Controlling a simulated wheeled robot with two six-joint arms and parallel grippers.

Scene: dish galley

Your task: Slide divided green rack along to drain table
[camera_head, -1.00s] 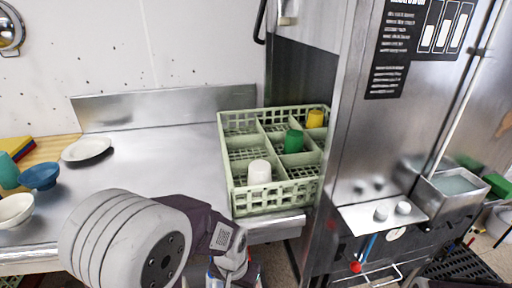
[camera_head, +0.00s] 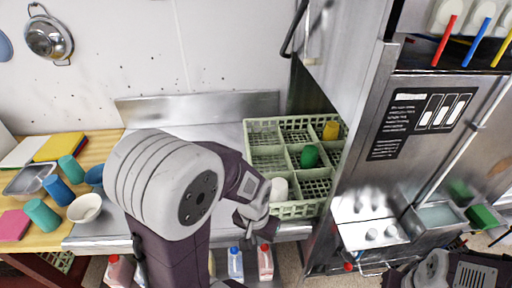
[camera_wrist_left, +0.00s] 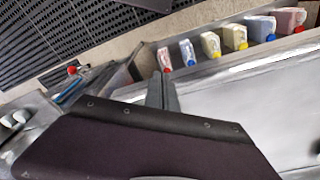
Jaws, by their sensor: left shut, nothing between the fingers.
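The divided green rack (camera_head: 254,130) is pale green with several compartments. It sits at the right end of the steel counter (camera_head: 222,137), close beside the steel machine. It holds a white cup (camera_head: 280,187), a green cup (camera_head: 310,156) and a yellow cup (camera_head: 330,130). My left gripper (camera_head: 256,226) is shut and empty at the rack's front left corner; my arm hides part of that corner, and I cannot tell whether they touch. In the left wrist view the narrow fingers (camera_wrist_left: 162,92) are together. My right gripper is not in view.
The steel machine (camera_head: 418,120) stands right of the rack. Bowls, cups and a tray (camera_head: 22,186) crowd the wooden board at left. Several bottles (camera_head: 236,262) stand below the counter's front edge. Bare counter lies behind my left arm.

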